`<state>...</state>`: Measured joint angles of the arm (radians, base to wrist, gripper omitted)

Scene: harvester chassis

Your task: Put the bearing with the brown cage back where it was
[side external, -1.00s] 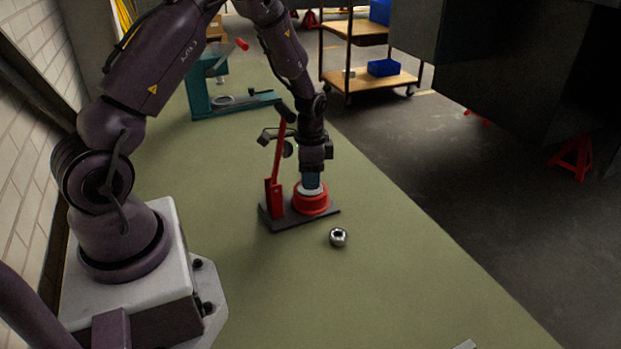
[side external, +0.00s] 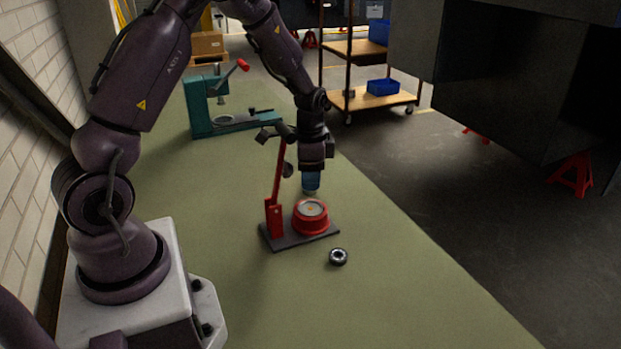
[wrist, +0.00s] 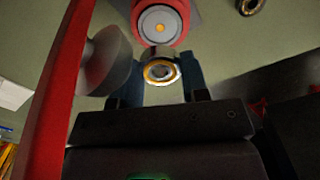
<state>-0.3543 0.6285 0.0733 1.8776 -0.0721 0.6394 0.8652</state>
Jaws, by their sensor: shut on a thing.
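My gripper (side external: 311,184) is above and just behind the red round seat (side external: 311,216) of a small press. In the wrist view, my gripper (wrist: 160,76) is shut on a bearing with a brown-gold cage (wrist: 161,71), held between the blue fingers. In the side view the held bearing is hard to make out. The red seat (wrist: 159,27) has a pale disc with an orange centre inside it. A second bearing (side external: 338,257) lies flat on the green bench in front of the press; part of it shows at the top of the wrist view (wrist: 250,5).
The press has a dark base plate (side external: 290,239) and an upright red lever (side external: 278,180) close to my gripper's left. A teal press (side external: 203,108) stands farther back. The front of the green bench (side external: 400,300) is clear. A cart (side external: 372,100) stands beyond the bench.

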